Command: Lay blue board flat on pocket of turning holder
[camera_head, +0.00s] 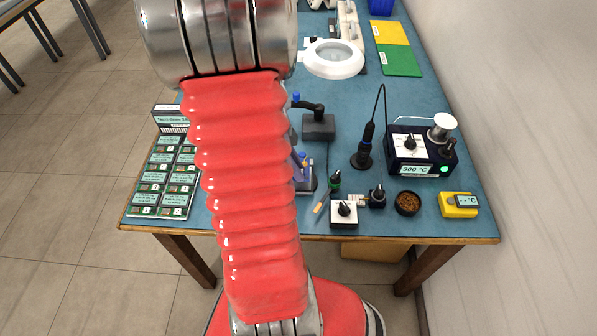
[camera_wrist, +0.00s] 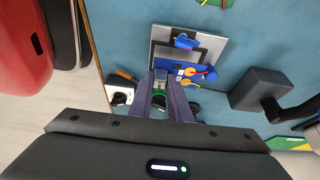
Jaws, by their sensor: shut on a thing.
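My gripper (camera_wrist: 165,78) points down over the bench in the wrist view, its two fingers close together. It is shut on the blue board (camera_wrist: 200,77), which carries yellow and red parts and sticks out to the right of the fingertips. The grip itself is partly hidden by the fingers. A grey plate with a darker recess and a blue piece (camera_wrist: 184,42) on it lies just above the board; it looks like the turning holder (camera_wrist: 213,45). I cannot tell whether the board touches it. In the head view my arm hides the gripper and most of this spot.
A dark block (camera_wrist: 258,90) with a jointed arm stands right of the board; it also shows in the head view (camera_head: 318,127). Packaged boards (camera_head: 165,180) lie left.

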